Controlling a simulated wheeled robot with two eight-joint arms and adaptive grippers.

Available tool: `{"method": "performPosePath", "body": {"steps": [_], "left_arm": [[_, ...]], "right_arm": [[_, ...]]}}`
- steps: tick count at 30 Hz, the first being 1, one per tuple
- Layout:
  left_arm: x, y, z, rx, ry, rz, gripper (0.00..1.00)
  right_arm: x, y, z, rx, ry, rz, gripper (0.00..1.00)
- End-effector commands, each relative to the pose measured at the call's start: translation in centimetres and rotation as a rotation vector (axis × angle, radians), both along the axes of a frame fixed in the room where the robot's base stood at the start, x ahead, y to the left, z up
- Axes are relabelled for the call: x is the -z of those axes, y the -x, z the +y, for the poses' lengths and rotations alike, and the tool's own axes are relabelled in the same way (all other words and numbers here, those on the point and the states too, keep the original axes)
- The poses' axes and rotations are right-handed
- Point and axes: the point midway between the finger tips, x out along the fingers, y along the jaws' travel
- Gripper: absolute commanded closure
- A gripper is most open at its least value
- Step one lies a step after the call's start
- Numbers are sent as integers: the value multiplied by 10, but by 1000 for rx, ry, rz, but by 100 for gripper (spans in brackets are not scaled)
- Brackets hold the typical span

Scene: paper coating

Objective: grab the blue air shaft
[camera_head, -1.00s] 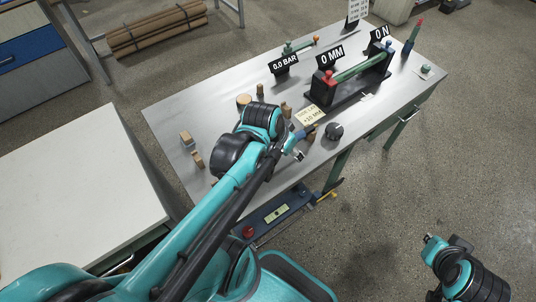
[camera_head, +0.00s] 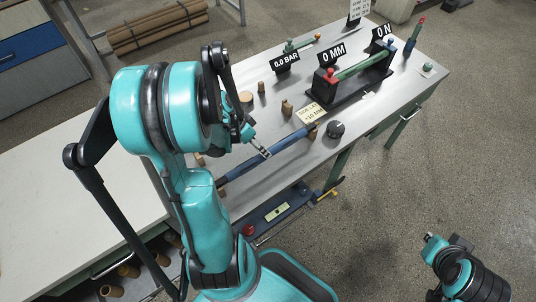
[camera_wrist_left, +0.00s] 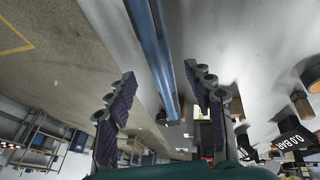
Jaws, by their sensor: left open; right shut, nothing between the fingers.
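The blue air shaft (camera_head: 288,142) lies along the front edge of the metal table, partly hidden by my left arm. My left gripper (camera_head: 262,151) is open beside the shaft's middle in the head view. In the left wrist view, the shaft (camera_wrist_left: 150,40) runs between the two spread fingers of the left gripper (camera_wrist_left: 158,85). I cannot tell how high the fingers are above it. My right gripper (camera_head: 431,239) is shut and empty, over the floor at the lower right, away from the table.
A fixture with a green roller (camera_head: 362,67) and display signs stands farther back. A white counter (camera_head: 60,215) is at left.

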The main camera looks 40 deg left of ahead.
Motion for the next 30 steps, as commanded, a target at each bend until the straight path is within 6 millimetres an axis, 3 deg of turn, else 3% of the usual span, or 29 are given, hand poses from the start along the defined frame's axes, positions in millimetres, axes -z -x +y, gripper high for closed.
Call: {"method": "performPosePath", "body": {"steps": [8,15,16,22,30], "left_arm": [[37,-19,-12,1,-2,-1,47],[39,-20,-13,-1,-1,0,47],[39,-20,-13,-1,-1,0,50],[38,-20,-13,0,-1,0,100],[38,-20,-13,-1,-1,-1,100]], "right_arm": [[25,0,0,0,0,0,100],[24,0,0,0,0,0,100],[24,0,0,0,0,0,100],[24,0,0,0,0,0,100],[24,0,0,0,0,0,100]]}}
